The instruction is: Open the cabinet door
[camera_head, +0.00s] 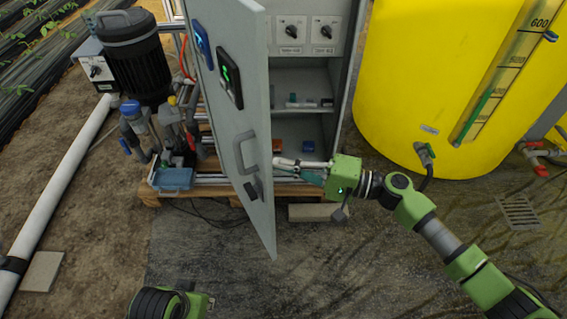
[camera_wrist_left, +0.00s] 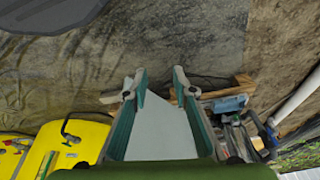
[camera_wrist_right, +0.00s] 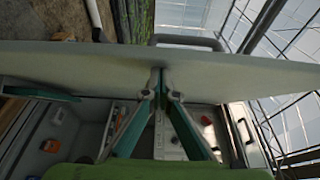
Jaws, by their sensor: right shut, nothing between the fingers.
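The grey cabinet door (camera_head: 226,127) stands swung well out from the cabinet (camera_head: 341,85), its inside shelves exposed. Its outer face, with the handle (camera_head: 246,153), faces left in the head view. My right gripper (camera_head: 279,166) is shut and empty on the inner side of the door. In the right wrist view its fingertips (camera_wrist_right: 160,82) meet the door panel (camera_wrist_right: 70,68) or lie very close to it; contact is unclear. My left gripper (camera_wrist_left: 157,90) is open, with the pale door panel (camera_wrist_left: 162,130) visible beyond and between its fingers. Its fingers are out of the head view.
A yellow tank (camera_head: 420,80) stands to the right of the cabinet. A black pump motor (camera_head: 133,55) and a blue box (camera_head: 173,179) are left of the door. The cabinet rests on a wooden pallet (camera_head: 225,190). Ground in front is mostly clear, with a drain grate (camera_head: 518,211).

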